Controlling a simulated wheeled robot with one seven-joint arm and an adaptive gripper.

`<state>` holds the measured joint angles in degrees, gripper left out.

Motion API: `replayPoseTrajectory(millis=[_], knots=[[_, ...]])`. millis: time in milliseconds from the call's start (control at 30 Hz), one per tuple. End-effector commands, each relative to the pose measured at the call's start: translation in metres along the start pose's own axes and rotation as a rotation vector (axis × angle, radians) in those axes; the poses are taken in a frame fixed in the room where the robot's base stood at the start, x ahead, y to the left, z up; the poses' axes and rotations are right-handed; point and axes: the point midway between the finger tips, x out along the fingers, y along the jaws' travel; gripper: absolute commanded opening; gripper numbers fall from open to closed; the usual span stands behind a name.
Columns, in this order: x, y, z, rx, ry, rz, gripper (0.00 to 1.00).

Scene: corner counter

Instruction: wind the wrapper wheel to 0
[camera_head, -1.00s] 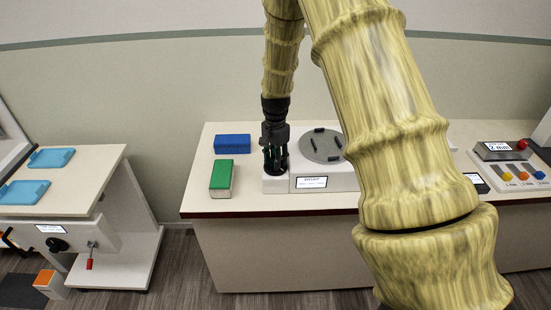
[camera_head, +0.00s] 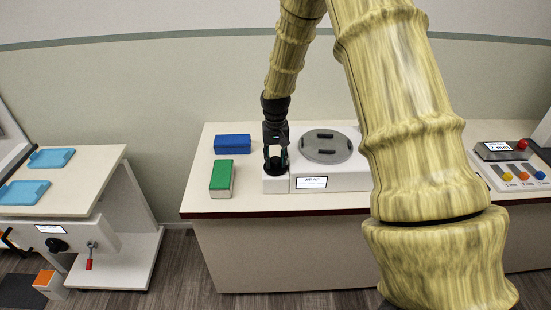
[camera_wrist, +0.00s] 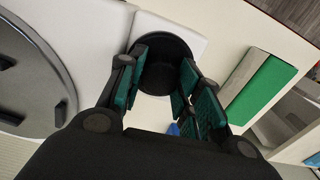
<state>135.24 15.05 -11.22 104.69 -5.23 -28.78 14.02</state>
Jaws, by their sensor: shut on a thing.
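The wrapper is a white box (camera_head: 345,181) on the counter with a small printed label (camera_head: 312,183) on its front, too small to read surely. A grey round turntable (camera_head: 316,150) with short black blocks lies on top; part of it also shows in the wrist view (camera_wrist: 45,88). The black wheel (camera_head: 275,168) is on the box's left end, and in the wrist view it is a dark disc (camera_wrist: 167,50). My gripper (camera_head: 275,157) points down with its teal-padded fingers on either side of the wheel, shut on it.
A blue block (camera_head: 232,143) and a green-topped block (camera_head: 222,175) lie left of the wrapper. A panel with coloured buttons (camera_head: 515,176) stands at the right. A separate bench with blue trays (camera_head: 22,193) is at the left. My arm crosses the right foreground.

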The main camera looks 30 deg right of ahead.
Motion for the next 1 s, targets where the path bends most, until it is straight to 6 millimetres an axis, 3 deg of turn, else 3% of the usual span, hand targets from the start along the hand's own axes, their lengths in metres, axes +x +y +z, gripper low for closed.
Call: replayPoseTrajectory(millis=[400, 933, 967, 1000], knots=[[-0.0014, 0.0004, -0.0017, -0.181, 0.004, 0.000, 0.10], [-0.0015, 0.0003, -0.0019, -0.204, 0.004, 0.000, 0.10], [-0.0015, 0.0003, -0.0019, -0.204, 0.004, 0.000, 0.36], [-0.0015, 0.0003, -0.0019, -0.204, 0.004, 0.000, 0.43]])
